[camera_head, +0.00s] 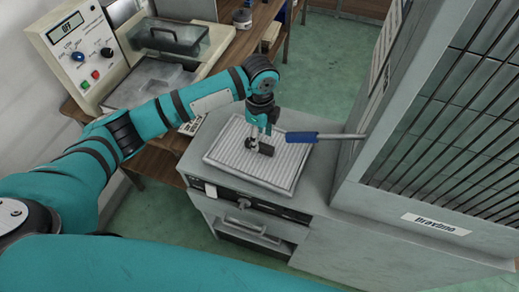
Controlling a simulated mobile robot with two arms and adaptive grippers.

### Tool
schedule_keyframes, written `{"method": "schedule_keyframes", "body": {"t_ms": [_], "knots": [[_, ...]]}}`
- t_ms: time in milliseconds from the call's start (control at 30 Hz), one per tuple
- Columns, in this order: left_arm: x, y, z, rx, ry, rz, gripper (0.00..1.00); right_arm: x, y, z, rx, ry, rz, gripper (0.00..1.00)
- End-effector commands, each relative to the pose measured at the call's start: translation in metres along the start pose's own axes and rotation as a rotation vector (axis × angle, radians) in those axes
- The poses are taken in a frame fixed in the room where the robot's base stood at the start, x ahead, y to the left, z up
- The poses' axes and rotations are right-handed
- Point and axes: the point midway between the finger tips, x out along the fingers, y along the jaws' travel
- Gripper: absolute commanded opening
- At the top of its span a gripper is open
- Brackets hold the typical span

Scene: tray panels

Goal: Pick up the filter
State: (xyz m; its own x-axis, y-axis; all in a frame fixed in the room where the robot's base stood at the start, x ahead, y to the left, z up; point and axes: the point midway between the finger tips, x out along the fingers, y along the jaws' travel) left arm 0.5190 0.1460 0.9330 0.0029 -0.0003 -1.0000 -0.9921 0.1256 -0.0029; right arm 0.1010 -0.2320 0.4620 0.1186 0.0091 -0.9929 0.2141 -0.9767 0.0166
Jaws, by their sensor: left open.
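The filter (275,174) appears to be the pale, ribbed rectangular panel lying flat in a shallow frame on top of a grey machine (310,208). My left gripper (259,147) points down over the middle of the panel. Its jaws are open, and I see nothing held between them. I cannot tell whether the fingertips touch the ribbed surface. The gripper and wrist hide a small part of the panel. My right gripper is not in view.
A blue-handled lever (302,137) reaches from the tall grey cabinet (412,195) over the panel's far right side, close to my gripper. A control box (82,50) with a display and a wooden bench (243,44) stand at the upper left. Green floor (325,70) is clear behind.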

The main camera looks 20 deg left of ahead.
Motion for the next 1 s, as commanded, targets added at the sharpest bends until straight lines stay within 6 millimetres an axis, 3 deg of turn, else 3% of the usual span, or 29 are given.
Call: {"method": "schedule_keyframes", "body": {"t_ms": [300,567,900,1000], "knots": [[0.041,0.001,0.001,0.0,0.0,0.003,0.48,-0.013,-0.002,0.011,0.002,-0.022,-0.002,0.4],[0.044,0.001,0.001,0.001,-0.001,0.001,0.47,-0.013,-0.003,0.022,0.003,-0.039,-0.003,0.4],[0.043,0.0,0.002,0.001,-0.001,0.001,0.02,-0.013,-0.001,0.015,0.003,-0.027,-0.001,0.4],[0.043,0.0,0.002,0.0,-0.001,0.001,0.0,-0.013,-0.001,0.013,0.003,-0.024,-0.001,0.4]]}}
